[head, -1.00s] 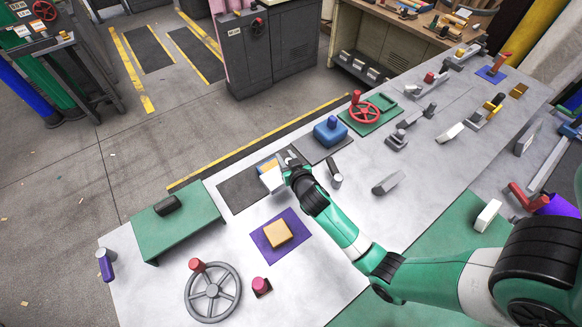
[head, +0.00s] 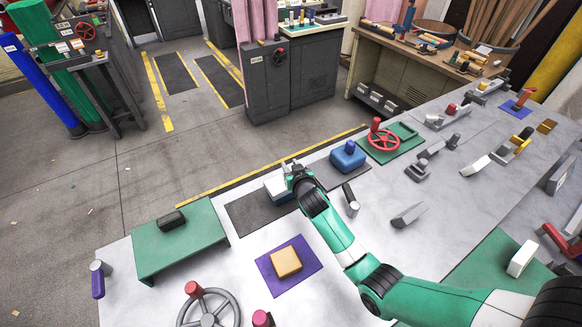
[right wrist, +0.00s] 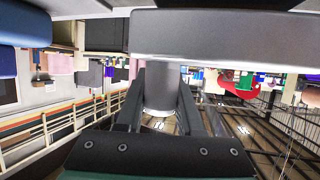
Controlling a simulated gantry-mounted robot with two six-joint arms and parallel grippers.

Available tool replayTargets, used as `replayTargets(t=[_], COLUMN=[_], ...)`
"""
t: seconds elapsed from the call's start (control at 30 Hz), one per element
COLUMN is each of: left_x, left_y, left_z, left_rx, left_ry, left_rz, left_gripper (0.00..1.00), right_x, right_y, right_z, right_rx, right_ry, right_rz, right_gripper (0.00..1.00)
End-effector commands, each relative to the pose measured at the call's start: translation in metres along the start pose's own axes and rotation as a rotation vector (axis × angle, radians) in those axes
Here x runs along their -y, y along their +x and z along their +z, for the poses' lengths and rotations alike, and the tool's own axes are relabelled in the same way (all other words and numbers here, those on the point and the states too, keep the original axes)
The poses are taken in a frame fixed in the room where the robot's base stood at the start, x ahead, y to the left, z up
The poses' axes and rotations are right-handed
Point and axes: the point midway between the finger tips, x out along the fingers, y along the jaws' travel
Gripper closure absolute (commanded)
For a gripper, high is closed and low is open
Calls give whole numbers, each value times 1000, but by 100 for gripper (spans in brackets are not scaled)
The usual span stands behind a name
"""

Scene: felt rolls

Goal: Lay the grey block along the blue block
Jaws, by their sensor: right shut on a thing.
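The blue block (head: 348,154), with a blue knob on top, stands on a dark grey mat near the table's far edge. My right gripper (head: 292,170) is just left of it, over a dark mat, shut on the grey block (head: 274,190). In the right wrist view the fingers (right wrist: 160,105) close on a round grey stem under a wide grey body (right wrist: 225,35). Whether the grey block touches the mat is not clear. It is apart from the blue block. My left gripper is not in view.
A purple mat (head: 306,256) with a yellow block (head: 286,262) is in front, a green stand (head: 170,240) to the left. A red handwheel (head: 382,138) is beyond the blue block. A dark-topped grey cylinder (head: 350,200) stands close to my arm.

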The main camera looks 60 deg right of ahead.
Motion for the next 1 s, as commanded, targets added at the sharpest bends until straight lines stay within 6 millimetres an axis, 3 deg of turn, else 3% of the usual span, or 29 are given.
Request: replayTargets(t=[1.0], left_x=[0], left_y=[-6], left_z=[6], left_rx=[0], left_ry=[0], left_rz=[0], left_gripper=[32], right_x=[0], right_y=[3], right_z=[6], right_rx=[-7], right_ry=[2], right_rz=[-1], right_gripper=[100])
